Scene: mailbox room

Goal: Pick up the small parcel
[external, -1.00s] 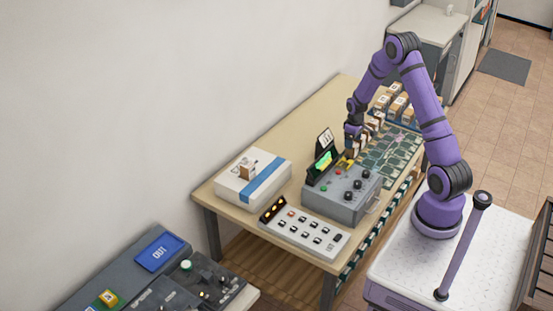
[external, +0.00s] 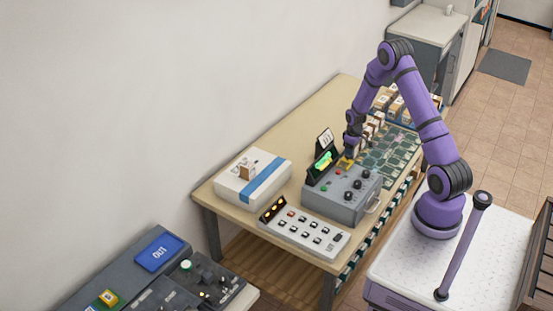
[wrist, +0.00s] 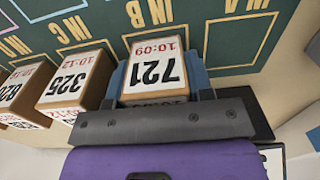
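A small brown parcel with a white label reading 721 and 10:09 (wrist: 153,72) sits in the middle of the wrist view. My gripper (wrist: 156,80) has a bluish finger on each side of this parcel. Whether the fingers press on it or leave a thin gap cannot be told. In the external view my gripper (external: 352,148) points down behind the grey control box, at the near end of the parcel row, and hides part of it.
Parcels labelled 325 (wrist: 77,80) and another (wrist: 15,92) stand close on the left in the wrist view. A grey control box (external: 341,195) with knobs, a white button panel (external: 303,232) and a green marked mat (external: 392,152) lie on the table (external: 290,135).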

